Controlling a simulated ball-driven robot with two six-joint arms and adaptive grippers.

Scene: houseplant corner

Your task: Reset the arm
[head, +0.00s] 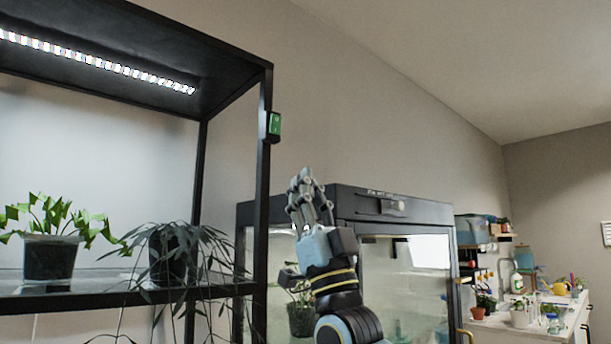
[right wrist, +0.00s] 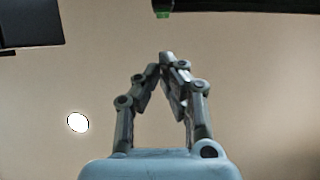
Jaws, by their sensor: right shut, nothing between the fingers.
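My right gripper (head: 302,178) is raised in the middle of the head view, fingers pointing up, in front of the glass cabinet's left part. In the right wrist view the gripper (right wrist: 166,62) has its fingertips together with nothing between them. The wall fills most of the view behind it. My left gripper is in neither view.
A black shelf frame (head: 263,170) stands at left, with two potted plants and a green switch box (head: 273,126) on its post. A glass cabinet (head: 440,213) stands behind my right arm. A cluttered counter (head: 520,328) is at far right. The upper middle is free.

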